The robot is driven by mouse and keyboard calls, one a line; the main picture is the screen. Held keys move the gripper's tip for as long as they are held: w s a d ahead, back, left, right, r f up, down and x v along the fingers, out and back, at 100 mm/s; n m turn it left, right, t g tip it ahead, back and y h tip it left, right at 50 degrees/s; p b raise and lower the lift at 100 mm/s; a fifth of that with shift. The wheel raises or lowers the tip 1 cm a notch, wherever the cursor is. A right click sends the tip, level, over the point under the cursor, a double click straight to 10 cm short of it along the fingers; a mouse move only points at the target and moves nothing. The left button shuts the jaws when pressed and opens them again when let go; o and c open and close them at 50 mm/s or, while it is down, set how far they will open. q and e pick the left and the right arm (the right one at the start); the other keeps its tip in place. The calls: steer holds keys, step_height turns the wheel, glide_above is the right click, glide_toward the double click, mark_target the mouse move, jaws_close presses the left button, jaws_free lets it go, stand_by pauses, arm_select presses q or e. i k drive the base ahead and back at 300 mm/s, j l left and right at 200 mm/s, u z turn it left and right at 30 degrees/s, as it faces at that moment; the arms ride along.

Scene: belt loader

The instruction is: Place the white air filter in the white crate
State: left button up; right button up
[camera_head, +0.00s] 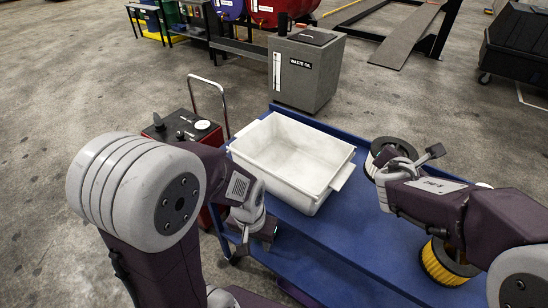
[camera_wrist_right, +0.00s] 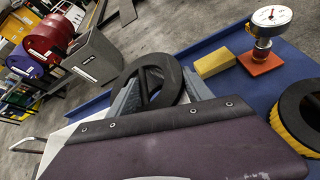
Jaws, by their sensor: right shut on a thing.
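The white crate (camera_head: 335,183) stands empty on the blue cart top in the head view, open side up. The white air filter (camera_head: 371,168), with black end rings, is just right of the crate, partly hidden by my right arm. Its black ring (camera_wrist_right: 178,86) also shows in the right wrist view. My right gripper (camera_head: 398,160) is shut on the filter; its fingers are largely hidden. My left gripper (camera_head: 268,235) hangs in front of the crate's near left side, and its finger gap cannot be made out.
A yellow filter (camera_head: 438,268) stands on the cart under my right arm. The wrist view shows a yellow block (camera_wrist_right: 215,63) and a gauge (camera_wrist_right: 270,18) on an orange block (camera_wrist_right: 261,63). A waste oil bin (camera_head: 310,75) stands behind the cart, a red machine (camera_head: 180,128) left.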

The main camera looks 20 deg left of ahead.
mark_target(308, 180)
steer(key=i+j+z, duration=0.3)
steer(key=j, duration=1.75)
steer(key=j+z, duration=0.35)
steer(key=j, duration=1.7)
